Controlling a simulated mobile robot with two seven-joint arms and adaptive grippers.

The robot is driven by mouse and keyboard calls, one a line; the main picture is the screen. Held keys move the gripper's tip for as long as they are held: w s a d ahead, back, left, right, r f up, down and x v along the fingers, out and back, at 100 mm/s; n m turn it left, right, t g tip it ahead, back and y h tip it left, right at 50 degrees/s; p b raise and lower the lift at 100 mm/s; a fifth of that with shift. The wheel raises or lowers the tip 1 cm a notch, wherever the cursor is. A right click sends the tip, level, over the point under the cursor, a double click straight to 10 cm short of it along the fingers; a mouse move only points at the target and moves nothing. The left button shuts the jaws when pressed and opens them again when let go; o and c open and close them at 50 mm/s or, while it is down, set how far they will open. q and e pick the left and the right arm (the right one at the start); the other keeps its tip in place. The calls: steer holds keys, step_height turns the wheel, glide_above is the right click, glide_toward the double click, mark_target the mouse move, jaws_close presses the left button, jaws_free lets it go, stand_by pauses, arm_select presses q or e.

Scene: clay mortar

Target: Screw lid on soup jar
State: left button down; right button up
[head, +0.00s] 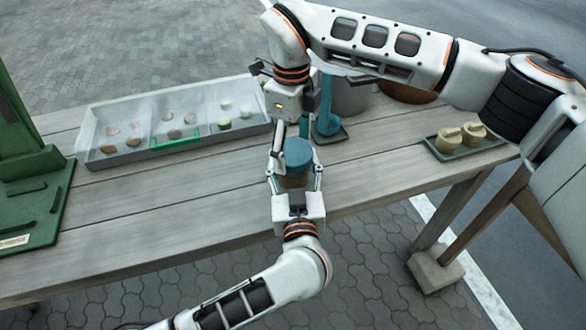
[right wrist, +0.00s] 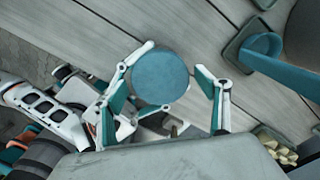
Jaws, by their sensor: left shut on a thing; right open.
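A blue round lid (head: 298,152) lies on top of the soup jar (head: 293,181), whose brownish body shows below it near the table's front edge. I cannot tell how tightly the lid sits. My left gripper (head: 294,175) is shut on the jar from the front, one finger on each side. My right gripper (head: 290,140) points down just above and behind the lid. In the right wrist view, the lid (right wrist: 160,75) lies between and beyond the right gripper's open fingers (right wrist: 165,100), with gaps on both sides. The jar body is hidden there beneath the lid.
A divided tray (head: 95,135) with small food pieces stands at the left, beside a green stand (head: 30,190). A blue ladle (head: 327,120) on a small rest and a grey pot (head: 350,98) are behind the jar. A green tray (head: 488,143) holds yellowish pieces at the right.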

steer(key=shift+f, duration=0.55)
steer(key=c, duration=1.2)
steer(key=o, duration=1.2)
steer(key=shift+o, duration=0.2)
steer(key=shift+r, duration=0.1)
steer(key=shift+r, duration=2.15)
steer(key=shift+c, duration=0.2)
